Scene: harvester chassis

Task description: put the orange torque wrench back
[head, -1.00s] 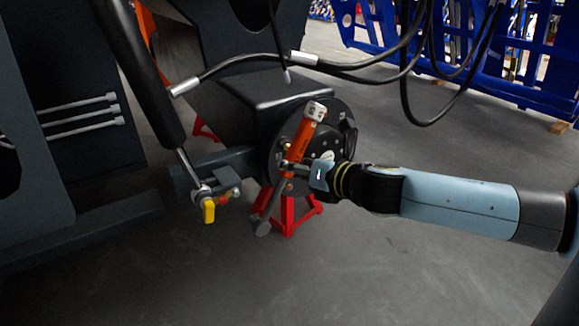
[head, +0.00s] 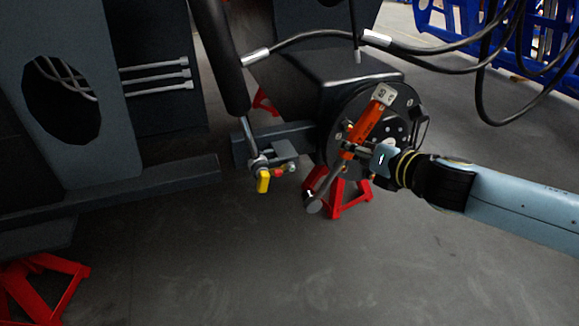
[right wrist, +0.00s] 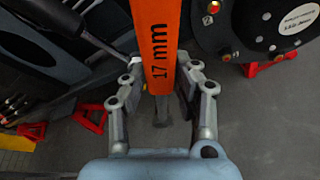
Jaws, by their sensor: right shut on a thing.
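The orange torque wrench (head: 367,122) is held tilted in front of the round hub plate (head: 405,104), its pale end up and its grey end down to the left. My right gripper (head: 358,149) is shut on the wrench around its middle. In the right wrist view, the wrench (right wrist: 158,45) shows "17 mm" and runs between the fingers of my right gripper (right wrist: 160,95). Whether the wrench touches the hub cannot be told. My left gripper is not in view.
A red stand (head: 345,192) is below the hub. A yellow-handled valve (head: 263,180) is on the chassis arm to the left. Black hoses (head: 440,48) hang at upper right, before a blue rack (head: 480,35). The grey floor in front is clear.

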